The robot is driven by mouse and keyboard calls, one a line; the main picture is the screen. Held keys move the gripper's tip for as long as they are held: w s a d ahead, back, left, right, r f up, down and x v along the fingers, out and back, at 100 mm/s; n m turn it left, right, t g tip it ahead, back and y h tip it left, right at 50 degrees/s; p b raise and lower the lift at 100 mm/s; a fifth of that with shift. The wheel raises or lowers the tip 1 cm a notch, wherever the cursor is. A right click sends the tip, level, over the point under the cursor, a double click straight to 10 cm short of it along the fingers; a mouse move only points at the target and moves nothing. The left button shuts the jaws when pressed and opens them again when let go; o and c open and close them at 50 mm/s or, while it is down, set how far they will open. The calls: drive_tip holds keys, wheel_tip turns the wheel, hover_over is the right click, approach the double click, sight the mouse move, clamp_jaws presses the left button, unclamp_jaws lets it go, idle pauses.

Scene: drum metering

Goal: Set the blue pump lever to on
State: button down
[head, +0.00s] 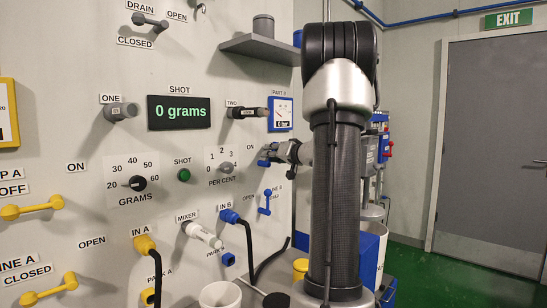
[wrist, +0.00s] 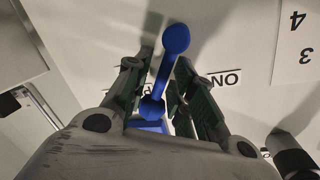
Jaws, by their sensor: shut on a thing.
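The blue pump lever (wrist: 166,68) shows in the wrist view as a bar with a round knob at each end, slanting slightly. My gripper (wrist: 160,85) has a finger on each side of it and is shut on it. An upside-down ON label (wrist: 226,79) lies on the panel just right of the lever in that view. Another label is mostly hidden behind the fingers. In the head view the blue lever (head: 264,162) shows only in part at my gripper (head: 272,155), right of the ON label (head: 250,147). The lever's exact setting is hard to tell.
A second blue lever (head: 267,202) for line B sits just below my gripper. The PER CENT dial (head: 224,167) is to the left, and a blue-framed gauge (head: 281,113) is above. A grey shelf (head: 260,47) juts out higher up. Hoses hang below.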

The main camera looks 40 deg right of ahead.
drive_tip(key=n, duration=0.1)
drive_tip(key=a+n, duration=0.1)
drive_tip(key=n, duration=0.1)
drive_tip(key=shift+s+a+r+t, duration=0.1)
drive_tip(key=shift+a+r+t, duration=0.05)
drive_tip(key=shift+r+t, duration=0.15)
drive_tip(key=shift+a+r+n+t, duration=0.1)
drive_tip(key=shift+a+n+t, duration=0.3)
drive_tip(key=shift+n, duration=1)
drive_tip(key=shift+a, duration=0.15)
drive_tip(key=c, duration=1.5)
unclamp_jaws()
drive_tip(key=shift+s, duration=0.1)
drive_tip(key=shift+s, duration=0.1)
drive_tip(key=s, duration=1.1)
drive_tip(key=shift+s+a, duration=0.35)
drive_tip(key=shift+s, duration=0.05)
